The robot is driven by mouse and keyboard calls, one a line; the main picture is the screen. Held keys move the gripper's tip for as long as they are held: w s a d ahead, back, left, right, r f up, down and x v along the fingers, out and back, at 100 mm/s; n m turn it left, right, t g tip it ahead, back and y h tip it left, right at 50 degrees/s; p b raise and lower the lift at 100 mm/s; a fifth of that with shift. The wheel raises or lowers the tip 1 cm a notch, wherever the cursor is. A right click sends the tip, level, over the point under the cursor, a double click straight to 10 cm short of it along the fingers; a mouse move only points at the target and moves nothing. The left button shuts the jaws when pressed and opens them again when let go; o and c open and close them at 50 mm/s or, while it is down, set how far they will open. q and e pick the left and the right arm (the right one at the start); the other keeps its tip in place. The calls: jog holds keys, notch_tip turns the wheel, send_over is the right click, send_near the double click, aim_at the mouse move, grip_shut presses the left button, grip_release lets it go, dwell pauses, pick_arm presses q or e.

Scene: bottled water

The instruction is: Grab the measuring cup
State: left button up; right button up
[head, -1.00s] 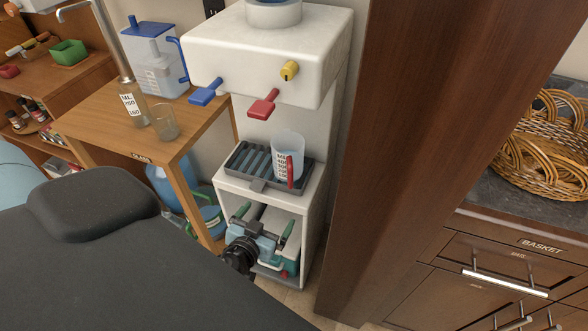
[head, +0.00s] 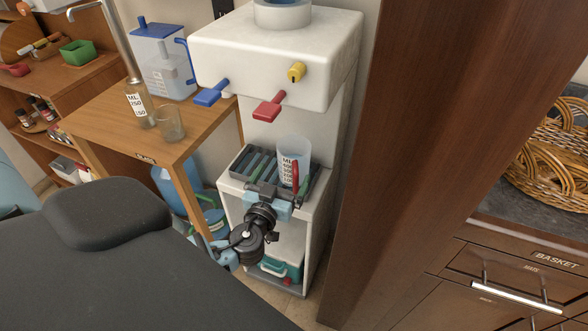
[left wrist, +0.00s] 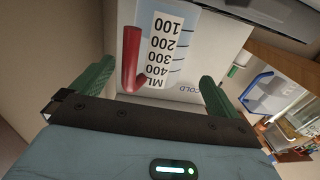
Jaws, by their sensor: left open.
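The measuring cup (head: 287,172) is clear, with a white ML label and a red handle. It stands upright on the slotted drip tray (head: 241,157) of the white water dispenser. My left gripper (head: 284,178) is in front of the cup, open, with its green fingers towards it. In the left wrist view the cup (left wrist: 190,45) appears between and beyond the open fingers (left wrist: 156,74), with its label upside down and the red handle nearer the left finger. I cannot tell whether the fingers touch it. My right gripper is not in view.
The white dispenser (head: 270,60) overhangs the cup with blue, red and yellow taps. A wooden table (head: 190,140) to the left holds a bottle (head: 138,100), a glass (head: 170,124) and a pitcher (head: 163,62). A dark wooden panel (head: 410,150) stands close on the right.

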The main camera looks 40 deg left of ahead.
aim_at(288, 169)
pick_arm(q)
jog(key=shift+f+p+x, duration=0.2)
jog(key=shift+p+x, duration=0.1)
jog(key=shift+x, duration=1)
jog(key=shift+f+p+x, duration=0.2)
jog(key=shift+p+x, duration=0.05)
jog(key=shift+x, duration=1)
jog(key=shift+d, duration=0.15)
jog(key=c, duration=1.2)
